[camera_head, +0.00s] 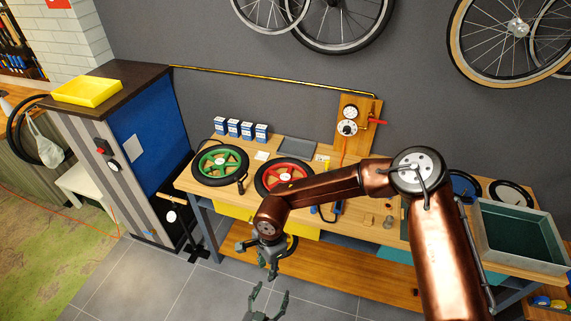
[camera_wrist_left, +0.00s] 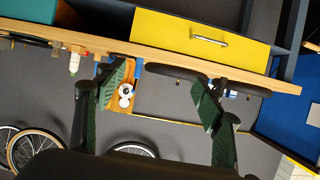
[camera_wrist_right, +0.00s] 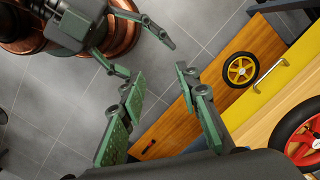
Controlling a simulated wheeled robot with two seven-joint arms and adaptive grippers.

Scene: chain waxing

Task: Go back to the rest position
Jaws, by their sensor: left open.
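My right arm comes in from the right of the head view and bends left across the bench. My right gripper (camera_head: 262,262) hangs in front of the bench edge, pointing down. Its fingers are apart with nothing between them in the right wrist view (camera_wrist_right: 157,76). My left gripper (camera_head: 268,296) is at the bottom of the head view, below the right one. Its fingers are apart and empty in the left wrist view (camera_wrist_left: 160,80), facing the bench edge. The left gripper also shows at the top of the right wrist view (camera_wrist_right: 149,58). Most of the left arm is out of view.
The workbench (camera_head: 186,182) holds a green-spoked wheel (camera_head: 220,163) and a red-spoked wheel (camera_head: 284,174), several blue boxes (camera_head: 247,130) and a grey-green bin (camera_head: 520,232). A yellow drawer (camera_wrist_left: 200,37) sits under its top. A yellow wheel (camera_wrist_right: 240,70) is below. Floor in front looks clear.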

